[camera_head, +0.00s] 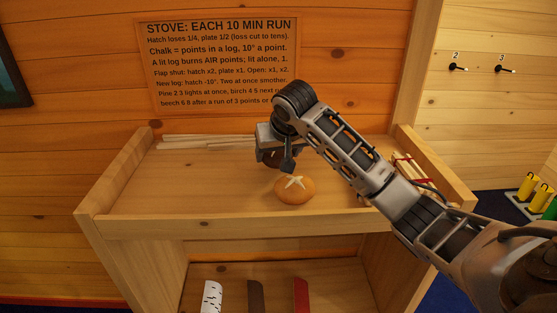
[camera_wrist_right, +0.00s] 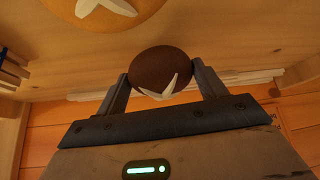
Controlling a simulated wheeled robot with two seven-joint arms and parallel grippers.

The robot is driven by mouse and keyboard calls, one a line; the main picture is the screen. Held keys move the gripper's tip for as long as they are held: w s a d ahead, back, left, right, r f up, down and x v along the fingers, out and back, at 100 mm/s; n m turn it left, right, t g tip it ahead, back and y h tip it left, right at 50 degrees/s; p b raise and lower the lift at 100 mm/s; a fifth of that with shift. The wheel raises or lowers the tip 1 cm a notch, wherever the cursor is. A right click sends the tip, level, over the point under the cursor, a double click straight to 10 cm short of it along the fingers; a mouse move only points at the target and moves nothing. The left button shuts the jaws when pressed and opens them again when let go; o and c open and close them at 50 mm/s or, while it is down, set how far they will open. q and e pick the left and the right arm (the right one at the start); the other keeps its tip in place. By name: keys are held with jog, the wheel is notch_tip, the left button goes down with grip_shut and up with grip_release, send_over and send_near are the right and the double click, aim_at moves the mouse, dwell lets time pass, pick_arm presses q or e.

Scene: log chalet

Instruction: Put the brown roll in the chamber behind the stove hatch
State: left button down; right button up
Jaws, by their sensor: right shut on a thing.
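The brown roll (camera_wrist_right: 158,68), dark with a white mark, is between the two fingers of my right gripper (camera_wrist_right: 160,80) in the right wrist view. The gripper is shut on it. In the head view my right gripper (camera_head: 276,160) is over the wooden shelf top, and the brown roll (camera_head: 271,159) is mostly hidden behind its fingers. I cannot tell whether the roll touches the shelf. My left gripper is not in view. No stove, hatch or chamber shows.
An orange-tan bun (camera_head: 294,189) with a white cross lies just in front of the gripper on the wooden shelf (camera_head: 165,200), which has raised sides. Pale sticks (camera_head: 205,141) lie along the back. A stove sign (camera_head: 218,65) is on the wall. The shelf's left part is clear.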

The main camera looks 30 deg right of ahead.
jog(key=shift+f, duration=1.2)
jog(key=shift+f, duration=0.1)
jog(key=o, duration=1)
jog(key=shift+c, duration=0.2)
